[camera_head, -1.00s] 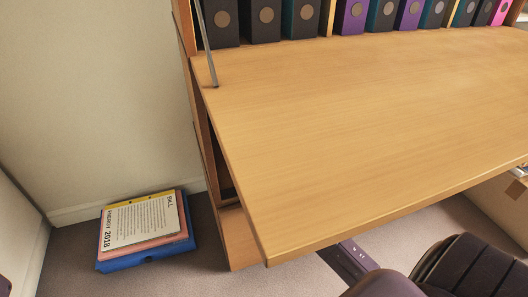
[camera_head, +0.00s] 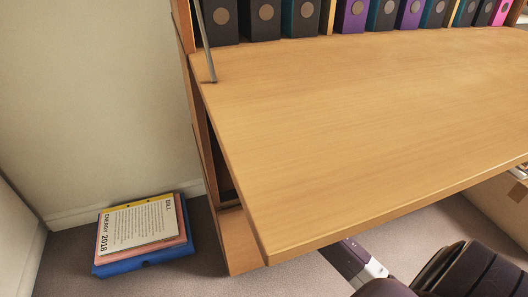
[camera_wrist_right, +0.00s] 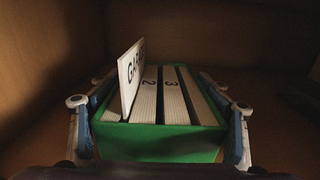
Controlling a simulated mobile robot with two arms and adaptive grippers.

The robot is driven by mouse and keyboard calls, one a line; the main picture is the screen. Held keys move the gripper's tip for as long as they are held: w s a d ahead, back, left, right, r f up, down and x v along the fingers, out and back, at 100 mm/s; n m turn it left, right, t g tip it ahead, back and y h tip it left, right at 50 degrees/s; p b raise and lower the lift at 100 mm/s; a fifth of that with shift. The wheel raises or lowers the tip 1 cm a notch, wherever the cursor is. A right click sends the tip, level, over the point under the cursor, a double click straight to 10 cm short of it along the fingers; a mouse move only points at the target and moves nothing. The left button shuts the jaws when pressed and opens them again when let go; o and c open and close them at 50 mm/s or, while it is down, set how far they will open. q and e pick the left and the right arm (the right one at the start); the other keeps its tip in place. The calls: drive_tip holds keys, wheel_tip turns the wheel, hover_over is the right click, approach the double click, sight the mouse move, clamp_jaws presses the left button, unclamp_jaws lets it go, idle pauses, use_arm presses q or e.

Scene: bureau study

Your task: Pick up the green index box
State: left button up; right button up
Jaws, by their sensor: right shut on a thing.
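The box is inside a dim wooden compartment (camera_wrist_right: 55,60). In the head view the desk top hides the box and the right gripper; part of my right arm shows below the desk edge. My left gripper is not in view.
The wooden desk top (camera_head: 360,120) is bare and overhangs my right arm. Several binders (camera_head: 305,18) stand along its back. A pile of folders and papers (camera_head: 140,225) lies on the floor at left. A cardboard box (camera_head: 505,200) is at the right.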

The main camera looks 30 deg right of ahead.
drive_tip(key=shift+r, duration=0.15)
drive_tip(key=c, duration=0.4)
drive_tip(key=shift+o, duration=0.2)
